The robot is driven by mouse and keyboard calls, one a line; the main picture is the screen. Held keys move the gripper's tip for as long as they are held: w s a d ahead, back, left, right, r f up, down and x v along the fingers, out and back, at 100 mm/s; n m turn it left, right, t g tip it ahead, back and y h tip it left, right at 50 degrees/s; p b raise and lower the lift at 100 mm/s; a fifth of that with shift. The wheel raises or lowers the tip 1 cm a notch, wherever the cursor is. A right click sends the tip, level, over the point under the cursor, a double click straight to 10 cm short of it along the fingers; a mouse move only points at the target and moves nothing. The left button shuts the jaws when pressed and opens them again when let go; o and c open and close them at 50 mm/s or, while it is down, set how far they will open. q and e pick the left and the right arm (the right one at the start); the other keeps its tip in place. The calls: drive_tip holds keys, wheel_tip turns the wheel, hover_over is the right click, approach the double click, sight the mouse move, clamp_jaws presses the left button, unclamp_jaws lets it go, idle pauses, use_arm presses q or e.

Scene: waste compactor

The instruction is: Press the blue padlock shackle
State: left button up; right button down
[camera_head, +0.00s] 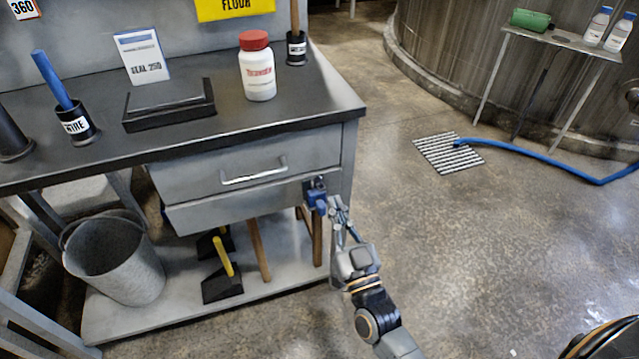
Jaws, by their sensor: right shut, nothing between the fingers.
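The blue padlock (317,201) hangs on a small hasp at the right end of the drawer front (245,167), under the dark worktop. It is small in the picture, and I cannot tell whether its shackle is pressed in. My right gripper (337,207) is just right of the padlock, with its fingers shut and empty. The fingertips are close beside the padlock; I cannot tell whether they touch it. My left gripper is not in view.
The worktop (310,98) carries a white bottle with a red cap (257,66), a card stand and holders. A blue hose (545,165) ends at a floor grate (447,152).

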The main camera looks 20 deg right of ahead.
drive_tip(key=w+b, duration=0.1)
drive_tip(key=w, duration=0.8)
drive_tip(key=shift+w+a+b, duration=0.15)
drive_tip(key=shift+w+b, duration=0.05)
drive_tip(key=shift+b, duration=0.2)
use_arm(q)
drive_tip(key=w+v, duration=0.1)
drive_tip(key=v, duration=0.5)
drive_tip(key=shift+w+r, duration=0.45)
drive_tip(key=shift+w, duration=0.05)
use_arm(e)
drive_tip(key=shift+f, duration=0.35)
drive_tip(key=shift+f, duration=0.25)
wheel_tip(320, 180, down, 2)
drive_tip(key=shift+f+b, duration=0.15)
drive_tip(key=shift+b, duration=0.5)
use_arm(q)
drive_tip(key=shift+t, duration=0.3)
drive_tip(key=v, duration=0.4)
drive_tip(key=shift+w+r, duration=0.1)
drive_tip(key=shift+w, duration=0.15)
